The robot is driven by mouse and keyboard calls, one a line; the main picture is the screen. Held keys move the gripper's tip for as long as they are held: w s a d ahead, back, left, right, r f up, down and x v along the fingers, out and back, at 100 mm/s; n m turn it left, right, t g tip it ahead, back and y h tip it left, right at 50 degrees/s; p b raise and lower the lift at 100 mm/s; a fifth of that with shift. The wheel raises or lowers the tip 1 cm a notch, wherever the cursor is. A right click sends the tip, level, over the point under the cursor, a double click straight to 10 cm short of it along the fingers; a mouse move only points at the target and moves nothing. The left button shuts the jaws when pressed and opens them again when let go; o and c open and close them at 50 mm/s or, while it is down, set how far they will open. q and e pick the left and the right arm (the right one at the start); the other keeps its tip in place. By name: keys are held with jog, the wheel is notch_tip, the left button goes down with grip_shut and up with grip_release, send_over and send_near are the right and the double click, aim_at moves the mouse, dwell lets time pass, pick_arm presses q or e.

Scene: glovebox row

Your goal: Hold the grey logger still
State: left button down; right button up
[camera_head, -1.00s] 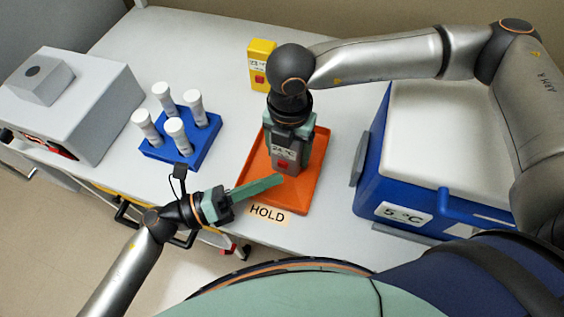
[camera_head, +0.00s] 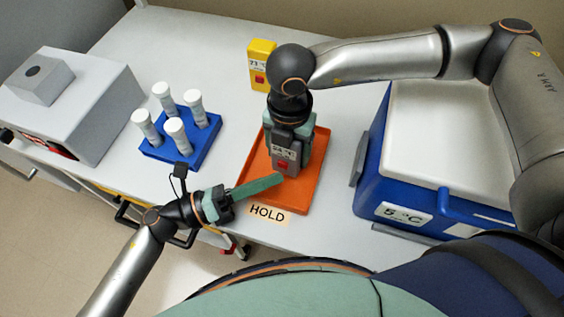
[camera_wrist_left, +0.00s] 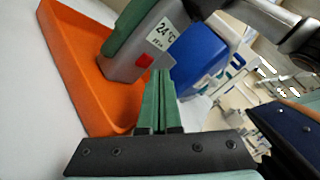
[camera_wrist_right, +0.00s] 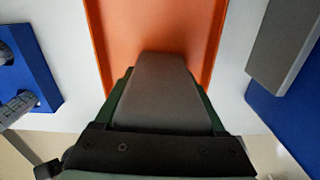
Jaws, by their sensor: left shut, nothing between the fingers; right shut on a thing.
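The grey logger (camera_head: 286,160) stands in the orange tray (camera_head: 306,195), with a small display and a red button on its front. In the left wrist view the logger (camera_wrist_left: 133,66) shows "24 °C" on its label. My right gripper (camera_head: 287,130) comes down from above and is shut on the logger; the right wrist view shows the logger's top (camera_wrist_right: 160,90) between the green fingers. My left gripper (camera_head: 280,179) is shut and empty, its fingertips close to the logger's front near the red button; I cannot tell whether they touch.
A "HOLD" label (camera_head: 268,213) lies at the tray's front. A yellow logger (camera_head: 261,62) stands behind. A blue rack (camera_head: 204,135) with several white-capped tubes is to the left, beside a grey instrument (camera_head: 85,110). A blue cooler (camera_head: 375,180) with a white lid stands right.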

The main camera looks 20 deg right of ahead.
pick_arm(q)
jog(key=shift+w+d, duration=0.25)
jog(key=shift+w, duration=0.05)
jog(key=shift+w+d, duration=0.3)
jog(key=shift+w, duration=0.1)
dwell(0.8)
jog(key=shift+s, duration=0.1)
jog(key=shift+s+a, duration=0.55)
jog(key=shift+s, duration=0.1)
jog(key=shift+s+a, duration=0.8)
jog(key=shift+s, duration=0.2)
jog(key=shift+s+a, duration=0.8)
jog(key=shift+s, duration=0.2)
pick_arm(e)
jog(key=o, duration=1.5)
jog(key=shift+c, duration=0.2)
